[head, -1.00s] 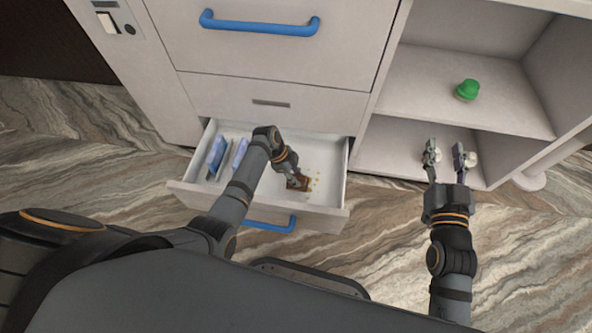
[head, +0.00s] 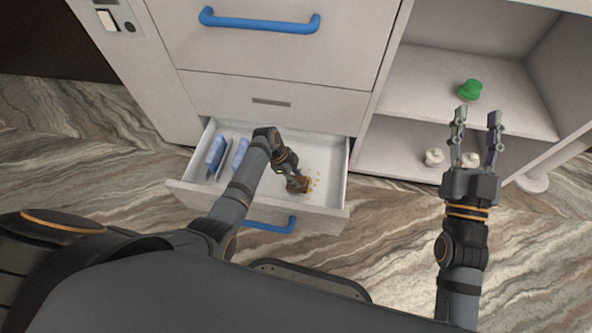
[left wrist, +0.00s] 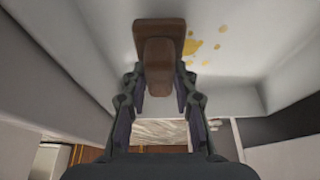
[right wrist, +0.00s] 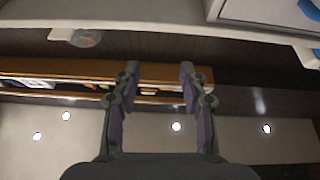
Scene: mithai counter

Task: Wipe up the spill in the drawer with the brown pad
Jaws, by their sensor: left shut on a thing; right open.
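The brown pad (head: 298,185) is in the open drawer (head: 337,202), held at the end of my left arm. My left gripper (head: 289,172) is shut on the pad's handle; the left wrist view shows the fingers on both sides of the brown pad (left wrist: 159,50). The spill (head: 313,184) is a patch of yellow-orange drops on the white drawer floor, just right of the pad. It also shows in the left wrist view (left wrist: 193,46), beside the pad; what lies under the pad is hidden. My right gripper (head: 476,118) is open and empty in front of the shelves.
Blue packets (head: 217,155) lie at the drawer's left end. A green object (head: 470,90) stands on the upper shelf (head: 430,90) at the right. Two small pale objects (head: 434,157) are on the lower shelf. Blue handles (head: 270,226) project from the drawer fronts.

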